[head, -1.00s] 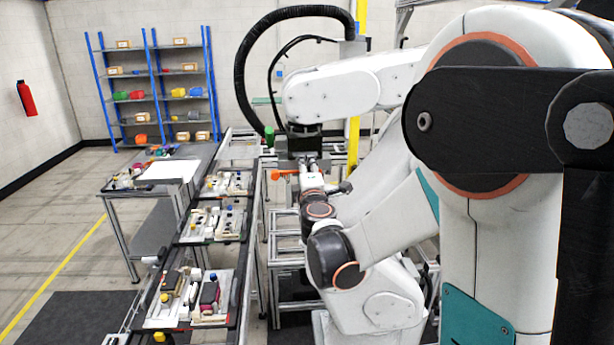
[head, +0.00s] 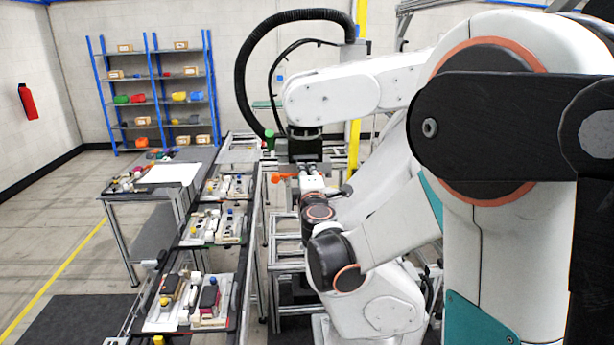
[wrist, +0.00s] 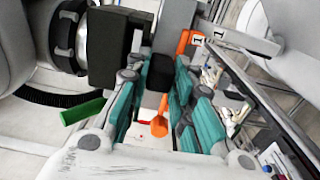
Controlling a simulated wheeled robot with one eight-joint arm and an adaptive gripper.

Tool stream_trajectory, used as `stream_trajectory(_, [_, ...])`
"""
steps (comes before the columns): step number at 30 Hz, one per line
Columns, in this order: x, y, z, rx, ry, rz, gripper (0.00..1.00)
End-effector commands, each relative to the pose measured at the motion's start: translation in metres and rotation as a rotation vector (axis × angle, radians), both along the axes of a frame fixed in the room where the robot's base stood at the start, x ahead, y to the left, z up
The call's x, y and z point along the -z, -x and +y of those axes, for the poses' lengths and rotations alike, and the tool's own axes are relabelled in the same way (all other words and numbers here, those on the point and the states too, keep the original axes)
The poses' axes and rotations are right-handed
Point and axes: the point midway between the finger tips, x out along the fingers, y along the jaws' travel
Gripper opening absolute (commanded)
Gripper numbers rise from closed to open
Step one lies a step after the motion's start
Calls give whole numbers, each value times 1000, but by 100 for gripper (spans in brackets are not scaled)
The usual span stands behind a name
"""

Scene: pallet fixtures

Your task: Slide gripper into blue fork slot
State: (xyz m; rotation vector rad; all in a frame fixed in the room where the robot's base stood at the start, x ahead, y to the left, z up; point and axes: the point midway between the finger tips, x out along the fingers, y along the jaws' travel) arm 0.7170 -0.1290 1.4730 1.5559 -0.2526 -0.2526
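My gripper (wrist: 163,98) has teal fingers that stand apart with a gap between them. It also shows small in the head view (head: 312,168), just below a dark block (head: 305,150) under a white arm. In the wrist view, the dark block (wrist: 118,46) is beside the fingers, and another dark part shows between them near the tips. I cannot tell whether they touch. An orange piece (wrist: 160,120) shows in the gap, and another orange part (wrist: 190,42) is beyond the fingertips. I cannot make out a blue fork slot in either view.
A long conveyor (head: 247,245) carries several trays of parts left of my arm. A side table (head: 150,190) holds a white sheet and small parts. A green part (wrist: 82,111) sits beside my gripper. Blue shelving (head: 155,90) stands at the back.

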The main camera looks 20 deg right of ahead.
Motion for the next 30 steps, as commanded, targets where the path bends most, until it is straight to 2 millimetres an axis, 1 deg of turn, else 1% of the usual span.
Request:
stream_trajectory(17, [-2,1,0,0,0,0,0])
stream_trajectory(30, [-2,19,6,0,0,0,0])
